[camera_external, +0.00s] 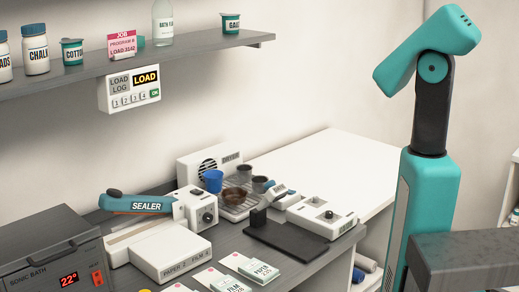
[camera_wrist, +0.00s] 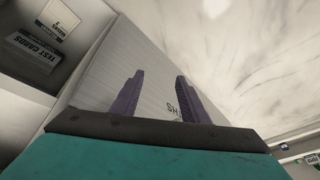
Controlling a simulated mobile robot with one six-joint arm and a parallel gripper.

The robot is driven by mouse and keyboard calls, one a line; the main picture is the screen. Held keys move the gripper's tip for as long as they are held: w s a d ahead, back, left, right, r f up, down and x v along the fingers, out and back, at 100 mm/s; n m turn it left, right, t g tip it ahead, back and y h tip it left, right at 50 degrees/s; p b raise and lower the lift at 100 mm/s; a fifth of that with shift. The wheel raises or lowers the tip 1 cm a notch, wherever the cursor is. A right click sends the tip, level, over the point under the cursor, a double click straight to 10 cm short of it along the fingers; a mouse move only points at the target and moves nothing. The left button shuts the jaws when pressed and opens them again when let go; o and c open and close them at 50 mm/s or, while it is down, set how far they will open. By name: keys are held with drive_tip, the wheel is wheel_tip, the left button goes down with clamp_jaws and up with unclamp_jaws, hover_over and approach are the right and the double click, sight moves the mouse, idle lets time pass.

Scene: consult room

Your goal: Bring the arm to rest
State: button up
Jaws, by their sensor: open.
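My gripper (camera_wrist: 160,77) shows in the wrist view with its two dark fingers apart and nothing between them. Behind the fingers is a pale ridged panel with partly hidden lettering. My teal and dark arm (camera_external: 432,95) stands raised at the right of the external view, its upper link tilted. My gripper itself does not show in the external view.
A sealer (camera_external: 145,204), a sonic bath (camera_external: 50,255), a dryer (camera_external: 209,155) and a dark pad (camera_external: 285,241) stand on the bench, left of my arm. A wall shelf (camera_external: 130,62) holds several jars. A test cards box (camera_wrist: 32,52) shows in the wrist view.

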drive_tip(key=w+d+f+n+h+p, duration=0.1)
drive_tip(key=w+d+h, duration=0.1)
drive_tip(key=w+d, duration=0.95)
drive_tip(key=w+d+f+h+p, duration=0.2)
drive_tip(key=w+d+h, duration=0.1)
drive_tip(key=w+d, duration=0.8)
drive_tip(key=w+d+f+m+g+b, duration=0.1)
drive_tip(key=d+m+b, duration=0.1)
drive_tip(key=d+m, duration=0.4)
drive_tip(key=w+d+f+m+g+b, duration=0.2)
drive_tip(key=d+m, duration=0.4)
drive_tip(key=d, duration=0.6)
drive_tip(key=w+d+f+m+g+y+b, duration=0.1)
drive_tip(key=w+d+m+b, duration=0.1)
drive_tip(key=d+m, duration=0.4)
drive_tip(key=d, duration=0.3)
drive_tip(key=shift+w+f+g+b, duration=0.25)
drive_tip(key=shift+f+g+b, duration=0.05)
drive_tip(key=shift+b, duration=0.1)
